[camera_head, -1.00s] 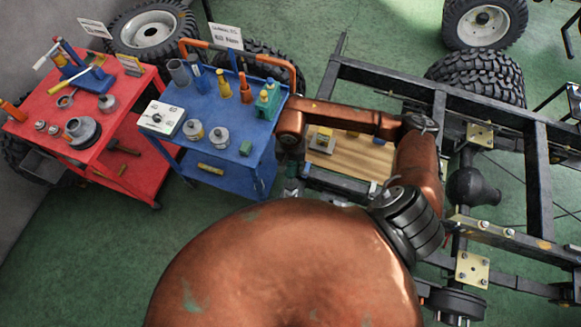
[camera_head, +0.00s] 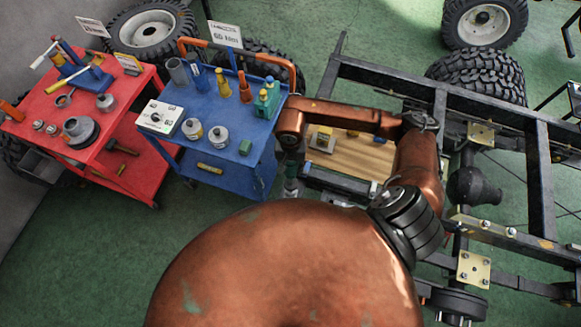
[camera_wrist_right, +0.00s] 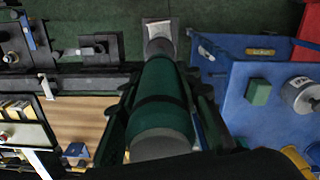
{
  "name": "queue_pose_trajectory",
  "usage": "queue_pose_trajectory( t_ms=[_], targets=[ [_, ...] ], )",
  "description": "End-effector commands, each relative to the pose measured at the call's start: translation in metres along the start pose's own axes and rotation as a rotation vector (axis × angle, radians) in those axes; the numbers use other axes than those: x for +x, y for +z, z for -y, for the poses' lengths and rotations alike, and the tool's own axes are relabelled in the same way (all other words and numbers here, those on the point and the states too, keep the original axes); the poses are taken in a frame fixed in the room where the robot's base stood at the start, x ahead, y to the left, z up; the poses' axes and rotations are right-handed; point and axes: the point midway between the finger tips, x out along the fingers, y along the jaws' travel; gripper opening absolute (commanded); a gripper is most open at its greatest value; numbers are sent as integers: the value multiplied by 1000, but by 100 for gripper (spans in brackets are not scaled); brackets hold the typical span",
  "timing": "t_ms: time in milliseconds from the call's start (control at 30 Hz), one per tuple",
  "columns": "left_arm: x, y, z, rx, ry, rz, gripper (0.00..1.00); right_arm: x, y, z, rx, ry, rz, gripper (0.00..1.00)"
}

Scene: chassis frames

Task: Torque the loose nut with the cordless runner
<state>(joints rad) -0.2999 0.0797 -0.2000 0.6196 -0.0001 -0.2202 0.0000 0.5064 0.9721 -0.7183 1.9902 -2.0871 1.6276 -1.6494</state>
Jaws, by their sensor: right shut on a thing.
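The cordless runner (camera_wrist_right: 160,105) is a dark green cylinder with a black band and grey ends. It fills the middle of the right wrist view, between the fingers of my right gripper (camera_wrist_right: 165,100), which is shut on it. In the head view the runner (camera_head: 291,187) shows only as a small piece below my right wrist, between the blue cart and the chassis. The dark chassis frame (camera_head: 390,83) stands at the right, with bolted yellow plates (camera_head: 473,269). I cannot tell which nut is loose. My left gripper is not in view.
A blue cart (camera_head: 213,110) with a "60 Nm" sign (camera_head: 219,33) holds cans, bottles and a white box (camera_head: 160,117). A red cart (camera_head: 130,165) with tools is left of it. A wooden board (camera_head: 360,158) lies beside the chassis. Tyres (camera_head: 480,75) stand behind.

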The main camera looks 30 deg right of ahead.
Motion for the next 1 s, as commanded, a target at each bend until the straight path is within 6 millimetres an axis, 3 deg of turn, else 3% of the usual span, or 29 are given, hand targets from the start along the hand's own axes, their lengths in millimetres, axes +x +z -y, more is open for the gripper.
queue_pose_trajectory(
  t_ms=[1000],
  targets=[
    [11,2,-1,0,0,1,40,6,0,1,0,-2,-1,0]
  ],
)
